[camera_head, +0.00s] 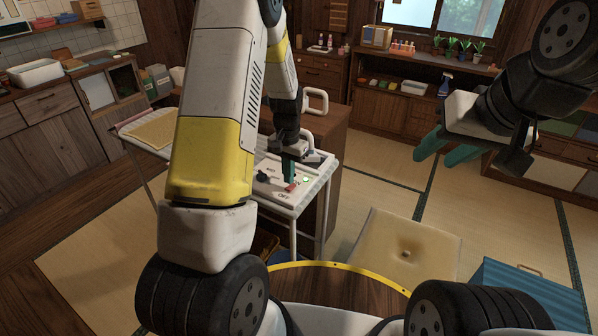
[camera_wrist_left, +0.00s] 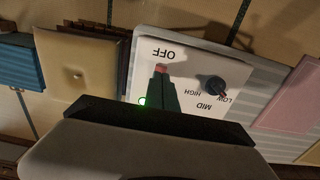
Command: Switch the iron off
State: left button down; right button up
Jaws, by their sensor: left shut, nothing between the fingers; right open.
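A white control panel (camera_head: 270,186) on the ironing table has a dark knob (camera_wrist_left: 214,84) with LOW, MID and HIGH marks. It also has a red switch (camera_wrist_left: 160,68) beside the word OFF, and a green light (camera_wrist_left: 145,101) that is lit. My left gripper (camera_head: 290,185) is shut and points down at the red switch, its tips at or very near it; I cannot tell whether they touch. Its fingers partly hide the switch. White handle loops (camera_head: 317,99) rise behind my left gripper. My right gripper (camera_head: 448,150) is open and empty, high at the right, away from the panel.
The ironing table (camera_head: 309,190) stands beside a wooden cabinet (camera_head: 330,130). A cream cushion (camera_head: 395,240) lies on the tatami floor, with a blue box (camera_head: 520,290) to its right. Shelves line the back wall.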

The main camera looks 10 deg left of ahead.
aim_at(289, 188)
pick_arm(q)
jog(key=shift+f, duration=1.1)
dwell(0.8)
jog(key=shift+r, duration=3.5)
jog(key=s+d+r+n+t+h, duration=0.1)
jog(key=s+r+t, duration=0.1)
jog(key=s+r, duration=0.5)
jog(key=s+r+n+t+h, duration=0.1)
jog(key=s+r, duration=0.2)
jog(key=r, duration=0.8)
jog(key=s+d+r+n+t, duration=0.1)
jog(key=s+r+t, duration=0.2)
jog(key=s, duration=1.1)
notch_tip(289, 188, up, 3)
jog(key=shift+s+f, duration=0.1)
jog(key=shift+s, duration=0.05)
